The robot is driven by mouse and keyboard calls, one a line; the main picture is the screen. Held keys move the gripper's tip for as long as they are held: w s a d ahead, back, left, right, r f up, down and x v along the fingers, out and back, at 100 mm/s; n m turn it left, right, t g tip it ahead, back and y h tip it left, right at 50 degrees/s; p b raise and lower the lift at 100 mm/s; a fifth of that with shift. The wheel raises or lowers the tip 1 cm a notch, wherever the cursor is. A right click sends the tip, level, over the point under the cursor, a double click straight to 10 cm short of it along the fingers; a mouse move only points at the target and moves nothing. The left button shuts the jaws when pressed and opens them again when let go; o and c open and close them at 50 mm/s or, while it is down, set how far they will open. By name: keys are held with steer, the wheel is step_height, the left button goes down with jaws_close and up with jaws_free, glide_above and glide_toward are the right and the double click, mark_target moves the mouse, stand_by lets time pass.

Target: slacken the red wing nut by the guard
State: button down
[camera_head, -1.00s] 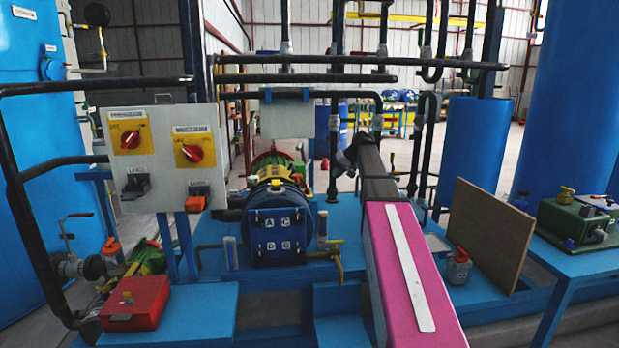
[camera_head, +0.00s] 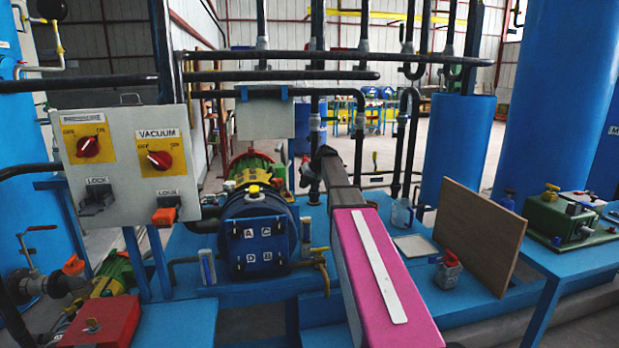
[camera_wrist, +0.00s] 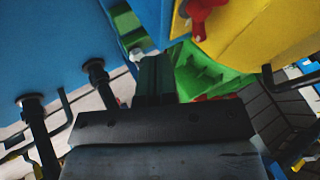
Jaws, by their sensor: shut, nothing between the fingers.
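In the wrist view a red wing nut (camera_wrist: 200,14) shows at the top edge, against a yellow surface (camera_wrist: 245,35) that looks like the guard. A yellow part (camera_head: 254,177) shows behind the blue drum in the head view; I cannot make out the wing nut there. My gripper (camera_wrist: 153,62) is shut and empty in the wrist view, its fingertips below and left of the wing nut and apart from it in the picture. In the head view my gripper (camera_head: 313,180) is small and dark at the far end of my pink arm.
The blue drum (camera_head: 259,235) with lettered tags stands left of my arm. A grey switch panel (camera_head: 126,165) stands further left. Black pipes (camera_head: 280,76) cross above. A brown board (camera_head: 477,232) stands on the blue platform at right. A green casting (camera_wrist: 205,75) lies below the yellow part.

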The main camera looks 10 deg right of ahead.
steer(key=shift+w+a+f, duration=0.1)
steer(key=shift+a+f, duration=0.1)
steer(key=shift+a, duration=0.95)
steer(key=shift+w+a+f, duration=0.1)
steer(key=shift+a+f, duration=0.05)
steer(key=shift+a, duration=0.95)
